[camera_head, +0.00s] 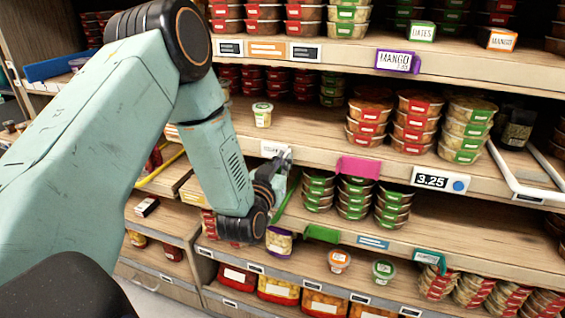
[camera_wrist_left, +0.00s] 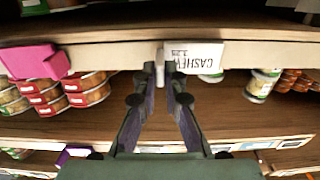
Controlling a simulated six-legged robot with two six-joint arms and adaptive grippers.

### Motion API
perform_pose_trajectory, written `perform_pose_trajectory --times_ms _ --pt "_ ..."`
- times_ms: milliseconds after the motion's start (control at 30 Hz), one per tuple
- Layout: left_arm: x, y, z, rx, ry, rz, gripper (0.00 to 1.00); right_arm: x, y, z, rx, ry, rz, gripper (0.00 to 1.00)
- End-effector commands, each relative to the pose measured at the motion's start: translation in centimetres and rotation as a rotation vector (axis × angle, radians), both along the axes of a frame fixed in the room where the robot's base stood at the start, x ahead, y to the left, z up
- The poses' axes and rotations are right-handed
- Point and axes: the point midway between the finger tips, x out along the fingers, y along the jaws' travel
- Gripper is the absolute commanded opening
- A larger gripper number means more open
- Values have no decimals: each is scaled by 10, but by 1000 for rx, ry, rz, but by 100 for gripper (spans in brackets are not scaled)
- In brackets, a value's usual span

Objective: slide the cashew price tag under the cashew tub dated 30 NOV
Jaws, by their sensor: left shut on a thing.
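The white cashew price tag (camera_wrist_left: 196,56), lettered CASHEW, appears upside down in the left wrist view. It is at a shelf front edge, and also shows in the head view (camera_head: 270,148). My left gripper (camera_wrist_left: 160,70) is shut on its end. In the head view the gripper (camera_head: 285,160) is at that same edge. A small pale tub with a green lid (camera_head: 262,114) stands alone on the shelf just above the tag. In the wrist view a pale tub (camera_wrist_left: 262,85) stands beside the tag; another is mostly hidden behind it. No date is readable. My right gripper is not in view.
A pink tag (camera_head: 358,167) hangs on the same shelf edge, right of the gripper. Stacked red-labelled tubs (camera_head: 367,122) stand on that shelf to the right. Green-lidded stacks (camera_head: 318,189) stand on the shelf below. The shelf right of the lone tub has bare room.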

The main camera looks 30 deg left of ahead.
Motion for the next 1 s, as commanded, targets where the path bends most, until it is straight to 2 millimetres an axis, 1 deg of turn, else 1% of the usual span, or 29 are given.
perform_pose_trajectory --times_ms 567,667,767,867,1000 --pt "0 1 -1 0 2 2 0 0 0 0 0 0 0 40" --pt "-1 3 -1 -2 3 3 0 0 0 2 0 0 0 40" --pt "-3 10 0 -3 4 6 0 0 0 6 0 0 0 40" --pt "-6 22 1 -3 4 8 0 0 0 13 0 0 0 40" --pt "-12 46 2 -3 5 12 0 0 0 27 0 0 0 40"
